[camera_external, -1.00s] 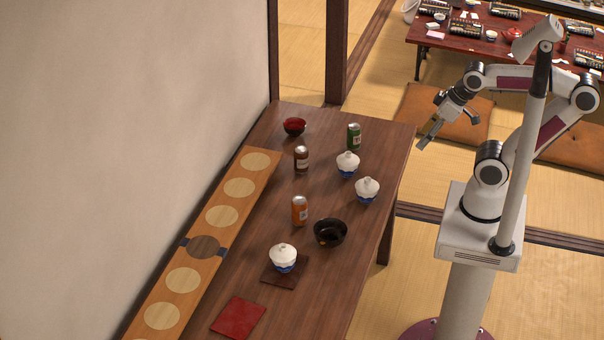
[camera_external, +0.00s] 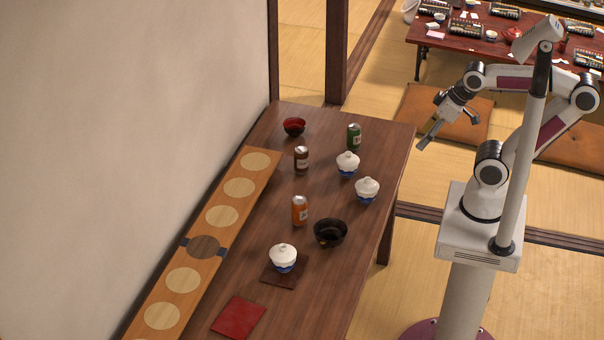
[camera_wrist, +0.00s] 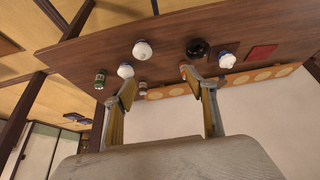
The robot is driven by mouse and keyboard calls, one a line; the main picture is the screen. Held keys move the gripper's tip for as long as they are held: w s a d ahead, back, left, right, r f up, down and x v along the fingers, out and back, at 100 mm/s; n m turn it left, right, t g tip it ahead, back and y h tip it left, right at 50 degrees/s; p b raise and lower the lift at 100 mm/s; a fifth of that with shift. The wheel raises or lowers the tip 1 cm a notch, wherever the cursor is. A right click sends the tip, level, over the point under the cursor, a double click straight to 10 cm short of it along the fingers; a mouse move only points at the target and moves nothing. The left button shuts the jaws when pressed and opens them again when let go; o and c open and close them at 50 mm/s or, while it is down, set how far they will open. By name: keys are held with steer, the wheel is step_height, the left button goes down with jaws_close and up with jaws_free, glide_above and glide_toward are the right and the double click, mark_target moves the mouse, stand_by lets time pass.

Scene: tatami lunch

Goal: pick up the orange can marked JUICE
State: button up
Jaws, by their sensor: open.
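The orange can (camera_external: 300,211) stands upright near the middle of the dark wooden table (camera_external: 330,288), left of a black bowl. In the wrist view a small part of the orange can (camera_wrist: 183,69) shows near the tip of the right-hand finger, which partly hides it. My gripper (camera_external: 426,141) is to the right of the table's far end in the external view, above the floor and well apart from the can. In the wrist view my gripper (camera_wrist: 164,90) has its two fingers spread with nothing between them.
Near the orange can are the black bowl (camera_external: 331,233) and a lidded white cup (camera_external: 283,257) on a dark mat. Farther back stand a brown can (camera_external: 301,160), a green can (camera_external: 354,136), a red bowl (camera_external: 294,127) and two lidded cups (camera_external: 348,164). A bench-like board (camera_external: 262,181) runs along the left.

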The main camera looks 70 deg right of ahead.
steer(key=shift+w, duration=0.1)
steer(key=w+d+f+n+t, duration=0.15)
steer(key=w+f, duration=0.35)
steer(key=w, duration=0.7)
steer(key=w+d+f+n+t, duration=0.15)
steer(key=w+f, duration=0.25)
steer(key=w, duration=0.9)
steer(key=n+t+y, duration=0.3)
steer(key=y, duration=0.3)
glide_toward(299, 211)
steer(key=shift+w+d+f, duration=1.1)
steer(key=shift+w+f, duration=0.15)
steer(key=shift+f, duration=0.15)
steer(key=shift+x, duration=1.3)
